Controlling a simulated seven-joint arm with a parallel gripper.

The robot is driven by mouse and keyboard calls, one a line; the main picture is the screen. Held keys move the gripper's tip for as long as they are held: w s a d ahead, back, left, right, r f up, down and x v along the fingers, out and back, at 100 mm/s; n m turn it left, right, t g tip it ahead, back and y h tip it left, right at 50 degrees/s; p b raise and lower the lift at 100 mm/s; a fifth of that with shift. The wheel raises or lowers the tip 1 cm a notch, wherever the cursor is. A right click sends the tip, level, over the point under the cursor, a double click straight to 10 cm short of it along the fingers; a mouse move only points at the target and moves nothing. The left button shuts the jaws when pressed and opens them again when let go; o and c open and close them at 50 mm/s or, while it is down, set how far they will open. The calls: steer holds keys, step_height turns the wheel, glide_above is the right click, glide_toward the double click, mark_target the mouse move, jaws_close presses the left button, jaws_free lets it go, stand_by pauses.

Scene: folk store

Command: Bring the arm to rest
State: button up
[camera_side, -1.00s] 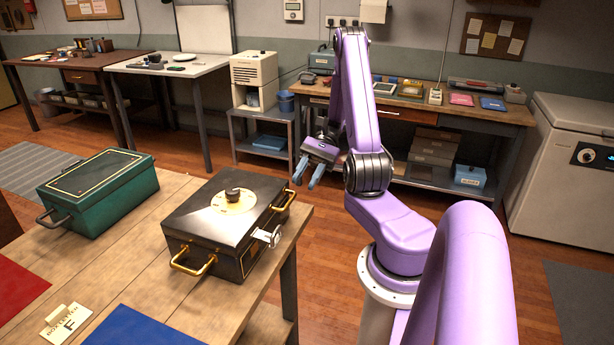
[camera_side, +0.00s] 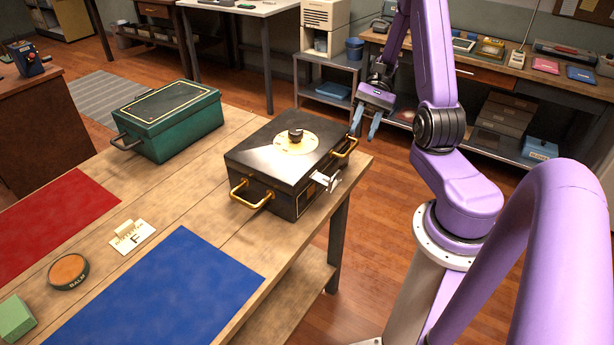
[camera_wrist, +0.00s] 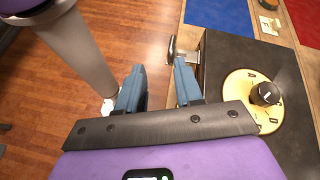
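My gripper (camera_side: 363,128) hangs near the table's right edge, beyond the back right corner of the black box in the side view. In the wrist view, its two blue fingers (camera_wrist: 158,72) are apart with nothing between them. The black box (camera_side: 262,163) has gold handles, a round cream dial with a dark knob (camera_side: 296,135), and a silver latch (camera_side: 327,182) on its right side. In the wrist view, the dial (camera_wrist: 245,108) lies to the right of the fingers, and metal hardware (camera_wrist: 182,50) shows near the right fingertip; I cannot tell whether they touch.
On the wooden table (camera_side: 170,210) are a green box (camera_side: 170,115), a red mat (camera_side: 55,220), a blue mat (camera_side: 160,290), a card marked F (camera_side: 133,236), a balm tin (camera_side: 68,270) and a green block (camera_side: 15,318). Open floor (camera_side: 385,190) lies right of the table.

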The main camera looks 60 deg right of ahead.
steer(key=s+a+r+n+h, duration=0.2)
steer(key=s+a+n+h, duration=0.1)
steer(key=a+n, duration=0.4)
steer(key=s+a+r+n+t+h, duration=0.1)
steer(key=s+a+n+h, duration=0.3)
steer(key=a+n, duration=0.3)
steer(key=s+a+r+n+h, duration=0.2)
steer(key=s+a+n+h, duration=0.2)
steer(key=a+n, duration=0.4)
steer(key=shift+r+n+t+h, duration=0.3)
steer(key=shift+n+t, duration=0.1)
steer(key=shift+n, duration=1.6)
steer(key=shift+o, duration=0.3)
steer(key=shift+s, duration=0.1)
